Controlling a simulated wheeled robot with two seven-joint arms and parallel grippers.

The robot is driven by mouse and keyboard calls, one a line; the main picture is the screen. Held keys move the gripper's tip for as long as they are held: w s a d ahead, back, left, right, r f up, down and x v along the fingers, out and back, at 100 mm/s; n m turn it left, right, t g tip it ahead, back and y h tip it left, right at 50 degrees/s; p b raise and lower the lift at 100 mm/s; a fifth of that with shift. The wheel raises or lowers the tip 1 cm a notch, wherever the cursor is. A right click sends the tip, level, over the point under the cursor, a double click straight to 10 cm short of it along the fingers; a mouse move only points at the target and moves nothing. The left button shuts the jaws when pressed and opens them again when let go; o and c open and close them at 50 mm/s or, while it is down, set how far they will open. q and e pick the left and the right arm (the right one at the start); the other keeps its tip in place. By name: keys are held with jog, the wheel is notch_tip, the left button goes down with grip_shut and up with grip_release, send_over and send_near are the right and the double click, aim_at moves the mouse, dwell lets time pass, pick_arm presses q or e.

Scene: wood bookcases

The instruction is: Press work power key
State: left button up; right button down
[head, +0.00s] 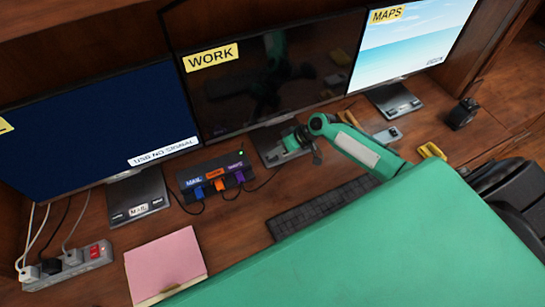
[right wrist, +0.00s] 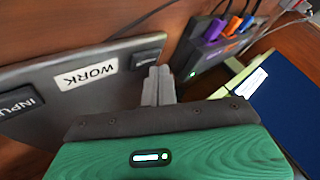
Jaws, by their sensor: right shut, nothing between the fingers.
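The work monitor (head: 275,80) has a dark, reflective screen and a yellow WORK label. Its grey stand base shows in the right wrist view (right wrist: 50,90) with a white WORK label, an INPUT key (right wrist: 18,103) at the left and a second dark key (right wrist: 147,59), the power key by its place, with hard-to-read lettering. My right gripper (head: 293,141) is over this base in the head view. In the right wrist view its closed fingertips (right wrist: 158,75) are right beside the second key and partly overlap it. I cannot tell whether they touch it. My left gripper is not in view.
A black hub (head: 212,172) with blue, orange and purple plugs sits left of the base. A keyboard (head: 325,208), pink pad (head: 165,262) and power strip (head: 65,269) lie on the desk. A blue-screened monitor (head: 95,125) and MAPS monitor (head: 410,45) stand either side.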

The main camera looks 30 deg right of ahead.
aim_at(276, 157)
jog(key=shift+f, duration=0.15)
jog(key=shift+f+b, duration=0.3)
jog(key=shift+b, duration=0.1)
jog(key=shift+f, duration=0.1)
dwell(0.4)
jog(key=shift+r+p, duration=0.35)
jog(key=shift+r, duration=0.2)
notch_tip(276, 157, up, 6)
jog(key=p, duration=0.4)
jog(key=shift+r+p, duration=0.1)
jog(key=shift+p, duration=0.25)
